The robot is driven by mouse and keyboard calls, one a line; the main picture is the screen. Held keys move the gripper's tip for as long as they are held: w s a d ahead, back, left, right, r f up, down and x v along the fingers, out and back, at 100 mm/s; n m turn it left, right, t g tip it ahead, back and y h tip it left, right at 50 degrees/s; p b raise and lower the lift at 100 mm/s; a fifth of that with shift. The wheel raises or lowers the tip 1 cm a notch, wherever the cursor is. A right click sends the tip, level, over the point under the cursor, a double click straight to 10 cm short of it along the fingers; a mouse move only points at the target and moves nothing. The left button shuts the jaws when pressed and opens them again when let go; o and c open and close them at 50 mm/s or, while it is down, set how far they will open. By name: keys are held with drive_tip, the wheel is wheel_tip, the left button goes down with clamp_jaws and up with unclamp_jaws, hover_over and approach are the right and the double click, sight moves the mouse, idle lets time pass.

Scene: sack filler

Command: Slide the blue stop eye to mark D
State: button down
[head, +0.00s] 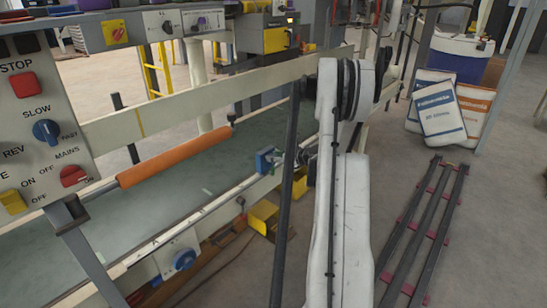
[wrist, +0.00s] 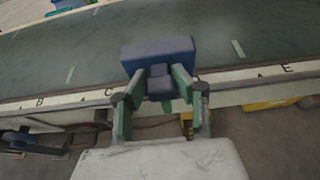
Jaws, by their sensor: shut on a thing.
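The blue stop eye (wrist: 158,52) is a dark blue block with a smaller stub facing me, at the belt's near edge in the wrist view. My gripper (wrist: 160,84) is shut on that stub, one finger on each side. In the head view the blue stop eye (head: 265,160) sits at the belt edge, with my gripper (head: 284,163) partly hidden behind my arm. The pale lettered rail (wrist: 235,82) shows B and C left of the gripper and E to the right. Mark D is not visible; the gripper and block cover the stretch between C and E.
The green belt (head: 155,205) runs behind the rail, with an orange bar (head: 175,157) above it. A control panel (head: 45,125) stands at left. A yellow box (head: 263,217) sits below the rail. Sacks (head: 440,112) and floor rails (head: 425,230) are at right.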

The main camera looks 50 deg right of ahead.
drive_tip(key=c, duration=1.4)
unclamp_jaws()
drive_tip(key=v, duration=1.2)
drive_tip(key=shift+d, duration=0.15)
